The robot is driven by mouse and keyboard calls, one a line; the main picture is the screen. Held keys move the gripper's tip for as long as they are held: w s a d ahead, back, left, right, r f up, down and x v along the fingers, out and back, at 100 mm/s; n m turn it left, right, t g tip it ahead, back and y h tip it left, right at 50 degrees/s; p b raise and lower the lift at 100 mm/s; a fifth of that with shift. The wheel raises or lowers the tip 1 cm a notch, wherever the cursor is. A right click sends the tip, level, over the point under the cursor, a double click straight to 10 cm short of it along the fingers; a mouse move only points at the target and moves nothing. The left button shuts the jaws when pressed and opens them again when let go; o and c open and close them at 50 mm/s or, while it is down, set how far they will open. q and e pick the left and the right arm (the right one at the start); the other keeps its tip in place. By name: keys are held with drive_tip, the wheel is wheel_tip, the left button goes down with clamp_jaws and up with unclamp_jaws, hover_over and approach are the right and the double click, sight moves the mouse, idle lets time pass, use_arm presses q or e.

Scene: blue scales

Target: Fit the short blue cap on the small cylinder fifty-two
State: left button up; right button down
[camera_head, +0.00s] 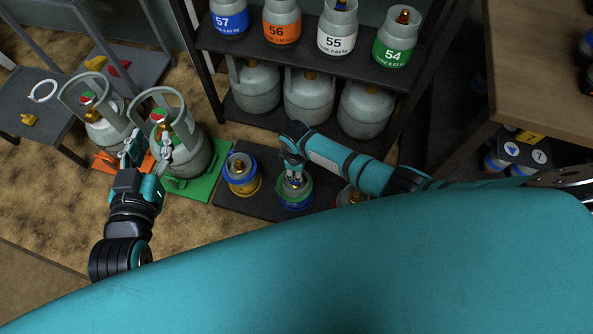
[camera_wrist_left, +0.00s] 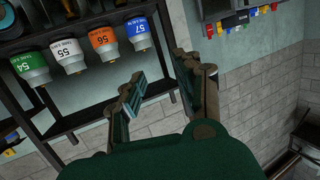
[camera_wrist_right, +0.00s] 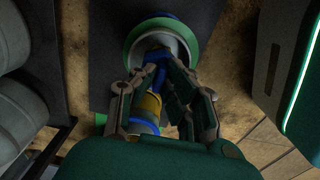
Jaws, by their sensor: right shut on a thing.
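Under my right gripper (camera_head: 295,180) stands a small cylinder (camera_head: 295,199) with a blue body and green collar on a dark mat. It also shows in the right wrist view (camera_wrist_right: 134,58); I cannot read its number. My right gripper (camera_wrist_right: 172,82) is shut on a blue piece (camera_wrist_right: 160,72), which I take for the short blue cap. The fingers partly hide it. It is at or just above the cylinder's top; I cannot tell if it touches. My left gripper (camera_head: 133,150) is open and empty, in front of the big grey cylinders. Its parted fingers show in the left wrist view (camera_wrist_left: 168,85).
A yellow-and-blue small cylinder (camera_head: 242,186) stands left on the dark mat (camera_head: 228,205); another (camera_head: 350,196) is partly hidden by my right arm. Two big grey cylinders (camera_head: 188,158) stand at left. Behind is a shelf (camera_head: 290,50) with cylinders 54 to 57.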

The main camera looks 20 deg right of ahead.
use_arm(q)
drive_tip(key=shift+w+d+r+t+h+b, duration=0.15)
drive_tip(key=shift+r+t, duration=0.3)
drive_tip(key=shift+r, duration=0.25)
drive_tip(key=shift+w+d+r+t+h+b, duration=0.1)
drive_tip(key=shift+w+d+r+t+b, duration=0.1)
drive_tip(key=shift+r+t, duration=0.4)
drive_tip(key=shift+w+d+r+t+h+b, duration=0.15)
drive_tip(key=shift+r+t, duration=0.2)
drive_tip(key=shift+r, duration=0.45)
use_arm(e)
drive_tip(key=shift+f, duration=0.65)
